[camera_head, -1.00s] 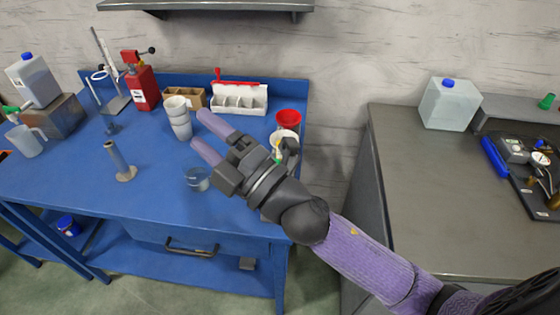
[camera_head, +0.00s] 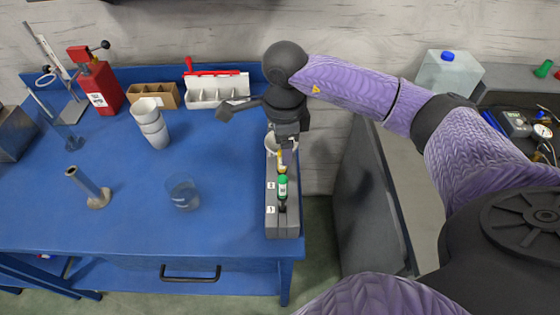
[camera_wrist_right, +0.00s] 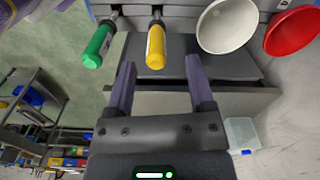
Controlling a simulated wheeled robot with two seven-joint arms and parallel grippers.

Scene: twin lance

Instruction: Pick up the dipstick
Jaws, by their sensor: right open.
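A green-handled tool (camera_head: 282,187) and a yellow-handled tool (camera_head: 281,159) stand in a grey holder (camera_head: 283,226) at the right end of the blue bench. I cannot tell for certain which one is the dipstick. My right gripper (camera_head: 287,150) points down over the holder's far part, close to the yellow handle; its fingers are partly hidden in the head view. In the right wrist view the gripper (camera_wrist_right: 160,75) is open and empty. The yellow handle (camera_wrist_right: 156,47) lies ahead between the fingertip directions, and the green handle (camera_wrist_right: 98,46) is to the left.
A white funnel (camera_wrist_right: 227,25) and red funnel (camera_wrist_right: 294,31) stand right of the handles in the right wrist view. The bench's front middle is clear.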

